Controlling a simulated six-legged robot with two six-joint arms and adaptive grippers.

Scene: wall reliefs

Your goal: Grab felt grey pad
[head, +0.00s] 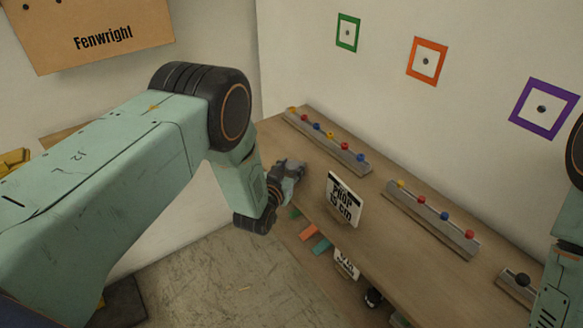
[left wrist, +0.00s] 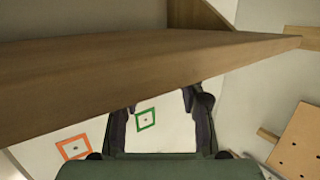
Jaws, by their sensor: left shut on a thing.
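My left gripper (head: 290,168) is at the wooden shelf's left part, beside the rail of coloured knobs. A grey shape shows at its fingertips, and I cannot clearly tell the felt grey pad from the dark fingers there. In the left wrist view the two fingers (left wrist: 161,100) stand well apart, with their tips by the shelf's edge; what lies between them at the tips is hidden. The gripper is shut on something. My right arm shows at the right edge of the head view, its gripper out of sight.
Green (head: 348,32), orange (head: 427,61) and purple (head: 542,108) frames hang on the wall.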

